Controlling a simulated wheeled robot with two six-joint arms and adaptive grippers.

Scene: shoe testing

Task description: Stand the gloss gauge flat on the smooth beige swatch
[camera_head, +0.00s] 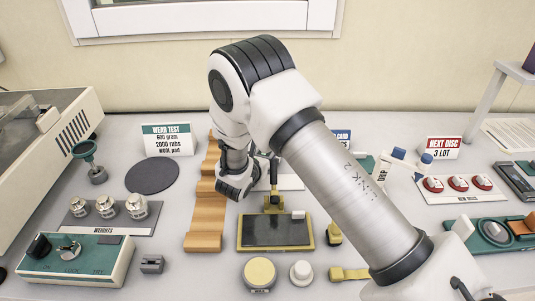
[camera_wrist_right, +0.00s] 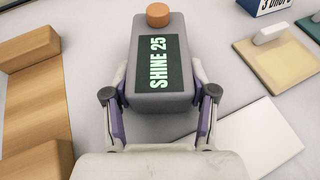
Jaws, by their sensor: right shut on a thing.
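The gloss gauge (camera_wrist_right: 150,95) is a grey block with a dark display reading "SHINE 25" and an orange knob on top. It shows in the right wrist view, between the two fingers of my right gripper (camera_wrist_right: 158,112), which is shut on it. In the head view my right arm hides the gauge and the fingers. A pale beige pad on a tan board (camera_wrist_right: 278,68) lies at the upper right of the wrist view. A plain off-white sheet (camera_wrist_right: 260,140) lies at its lower right. I cannot tell which one is the smooth beige swatch. My left gripper is not in view.
A wooden stepped stand (camera_head: 205,225) stands left of my right wrist. A gold-edged tray with a dark plate (camera_head: 270,232) lies in front. Metal weights (camera_head: 136,206) and a control box (camera_head: 75,258) are at the left. Red discs (camera_head: 457,184) lie at the right.

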